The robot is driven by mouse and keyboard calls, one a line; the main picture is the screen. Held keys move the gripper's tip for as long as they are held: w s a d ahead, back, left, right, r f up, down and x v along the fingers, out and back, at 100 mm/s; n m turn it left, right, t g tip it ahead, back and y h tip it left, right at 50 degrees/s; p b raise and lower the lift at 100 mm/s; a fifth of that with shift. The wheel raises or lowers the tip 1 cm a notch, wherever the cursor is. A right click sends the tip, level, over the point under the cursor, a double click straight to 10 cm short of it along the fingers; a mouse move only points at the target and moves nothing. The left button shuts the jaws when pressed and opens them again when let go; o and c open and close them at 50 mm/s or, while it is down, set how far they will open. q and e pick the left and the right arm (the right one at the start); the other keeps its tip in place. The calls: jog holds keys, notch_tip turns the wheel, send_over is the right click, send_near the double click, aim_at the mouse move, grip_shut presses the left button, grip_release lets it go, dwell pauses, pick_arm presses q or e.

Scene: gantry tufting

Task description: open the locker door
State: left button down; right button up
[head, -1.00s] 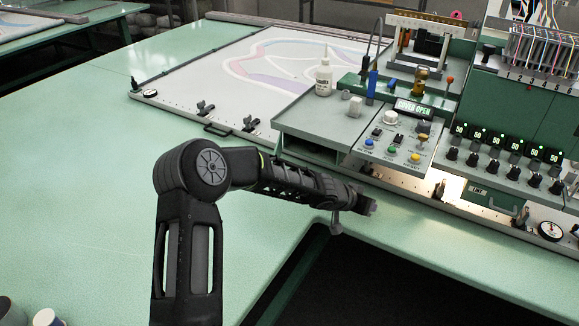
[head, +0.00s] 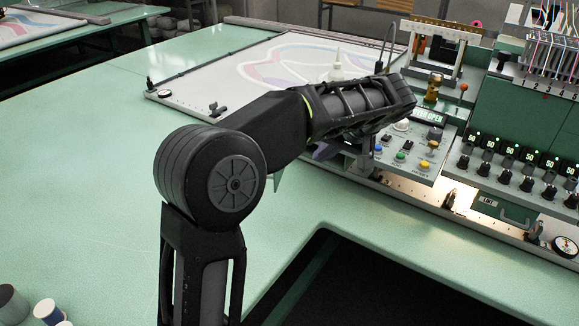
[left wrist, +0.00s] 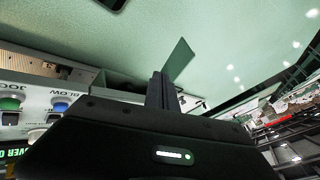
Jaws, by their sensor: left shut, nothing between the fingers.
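The locker is a low grey compartment under the left part of the machine console. Its green door (left wrist: 179,60) stands out from the front at an angle in the left wrist view, beside a dark opening (left wrist: 120,84). My right gripper is not in view.
The console's button panel (head: 405,155) lies right beside my left wrist. A white bottle (head: 337,68) stands behind my arm. The green table (head: 90,180) is clear on the left, with spools (head: 46,311) at the front left corner. A dark gap (head: 350,275) opens in front.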

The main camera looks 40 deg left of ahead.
pick_arm(q)
jog(key=b, duration=0.2)
send_near(281, 173)
jog(key=d+x, duration=0.1)
jog(key=x, duration=0.3)
jog(key=shift+w+a+f, duration=0.1)
jog(key=shift+a+f, duration=0.15)
jog(key=shift+a, duration=0.45)
